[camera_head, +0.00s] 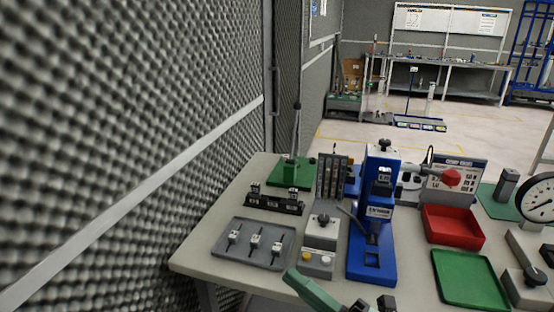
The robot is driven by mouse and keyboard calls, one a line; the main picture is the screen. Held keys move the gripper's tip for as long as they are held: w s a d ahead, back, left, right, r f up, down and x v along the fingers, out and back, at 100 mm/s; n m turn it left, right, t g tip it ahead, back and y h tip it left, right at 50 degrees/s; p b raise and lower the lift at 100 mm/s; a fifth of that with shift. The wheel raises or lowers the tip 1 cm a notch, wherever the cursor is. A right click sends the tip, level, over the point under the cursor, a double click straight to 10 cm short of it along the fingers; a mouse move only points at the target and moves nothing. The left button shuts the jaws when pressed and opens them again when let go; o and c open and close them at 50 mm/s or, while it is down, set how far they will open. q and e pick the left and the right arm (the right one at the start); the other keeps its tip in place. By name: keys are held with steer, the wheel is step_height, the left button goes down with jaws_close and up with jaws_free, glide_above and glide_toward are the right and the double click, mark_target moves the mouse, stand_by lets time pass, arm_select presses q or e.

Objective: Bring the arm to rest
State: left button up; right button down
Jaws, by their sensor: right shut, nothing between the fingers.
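My right gripper (373,304) shows only as dark parts at the bottom edge, in front of the blue press. It is shut with nothing held, and most of it is cut off by the frame. A green rounded bar (314,290) slants beside it, low over the table's front edge; I cannot tell whether it is part of my arm. My left gripper is not in view.
The table (208,232) holds a grey tray (226,252) with small fittings, a blue press (386,262), a control box (318,262), a red bin (452,238), a green tray (468,284) and a dial gauge (538,202). A foam wall (120,110) stands close on the left.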

steer(key=w+d+f+m+t+h+p, duration=0.15)
steer(key=d+f+m+t+h, duration=0.25)
steer(key=d+f+m+h, duration=0.65)
steer(key=s+d+f+m+g+h, duration=0.1)
steer(key=s+f+m+g+h, duration=0.1)
steer(key=s+f+m+g, duration=0.2)
steer(key=s+d+f+m+g+h+p, duration=0.1)
steer(key=s+f+m+g+h, duration=0.1)
steer(key=s+f+m, duration=0.8)
step_height(320, 180, down, 7)
steer(key=shift+s+d+m+g+h+p, duration=0.35)
steer(key=shift+m+g, duration=0.1)
steer(key=shift+g, duration=0.45)
